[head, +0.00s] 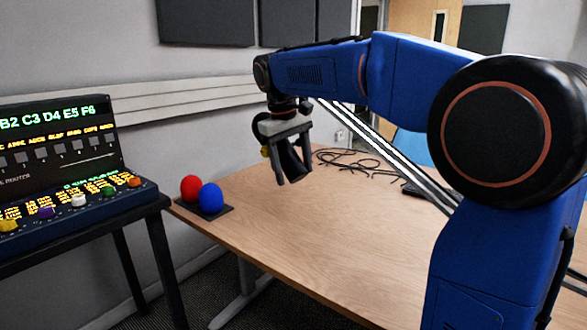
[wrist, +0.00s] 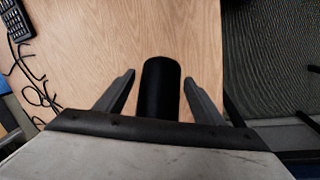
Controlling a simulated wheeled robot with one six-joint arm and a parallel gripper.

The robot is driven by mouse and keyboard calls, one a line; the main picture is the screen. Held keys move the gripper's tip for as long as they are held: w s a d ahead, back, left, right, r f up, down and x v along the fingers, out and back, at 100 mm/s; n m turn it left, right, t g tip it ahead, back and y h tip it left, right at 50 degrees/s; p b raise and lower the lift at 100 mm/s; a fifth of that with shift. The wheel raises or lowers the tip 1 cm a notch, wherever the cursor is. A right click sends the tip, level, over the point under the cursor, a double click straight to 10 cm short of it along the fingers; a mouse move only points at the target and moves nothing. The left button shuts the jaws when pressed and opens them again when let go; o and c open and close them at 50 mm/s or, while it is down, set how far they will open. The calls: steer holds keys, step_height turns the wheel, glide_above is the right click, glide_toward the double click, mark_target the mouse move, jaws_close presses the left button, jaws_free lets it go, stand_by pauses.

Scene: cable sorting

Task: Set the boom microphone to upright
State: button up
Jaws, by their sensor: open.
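My gripper (head: 290,181) is open above the wooden table, pointing down. A dark cylinder (head: 293,162), which looks like the boom microphone, sits tilted between its fingers. In the wrist view the black cylinder (wrist: 160,88) lies between the two spread fingers of my gripper (wrist: 161,80), with a gap visible on each side. Its near end is hidden behind the gripper's body. I cannot clearly make out its mount or boom.
The wooden table (head: 340,225) is mostly bare. A red ball (head: 190,188) and a blue ball (head: 211,197) sit on a dark plate at its left corner. Black cables (head: 350,160) lie at the back. A console (head: 75,190) stands left. A striped bar (head: 385,150) slants behind my arm.

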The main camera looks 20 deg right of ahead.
steer(key=c, duration=1.5)
steer(key=shift+c, duration=0.2)
steer(key=shift+w+t, duration=0.1)
steer(key=shift+t, duration=0.2)
steer(key=shift+w+a+f+t+y, duration=0.25)
steer(key=shift+f+t+y, duration=0.2)
steer(key=shift+t, duration=0.25)
steer(key=shift+w+a+f+m+t+y, duration=0.2)
steer(key=shift+w+t+y, duration=0.15)
steer(key=shift+t, duration=0.3)
steer(key=shift+w+a+f+m+t+y, duration=0.15)
steer(key=shift+w+t+y, duration=0.2)
steer(key=shift+t, duration=0.3)
steer(key=shift+w+a+f+t+y, duration=0.2)
steer(key=shift+w+t+y, duration=0.3)
steer(key=shift+t, duration=0.4)
steer(key=shift+w+a+f+t+y, duration=0.1)
steer(key=shift+w+a+t+y, duration=0.2)
steer(key=shift+w+t, duration=0.45)
steer(key=shift+s+t, duration=0.1)
steer(key=shift+t, duration=0.15)
steer(key=o, duration=1.5)
steer(key=shift+o, duration=0.2)
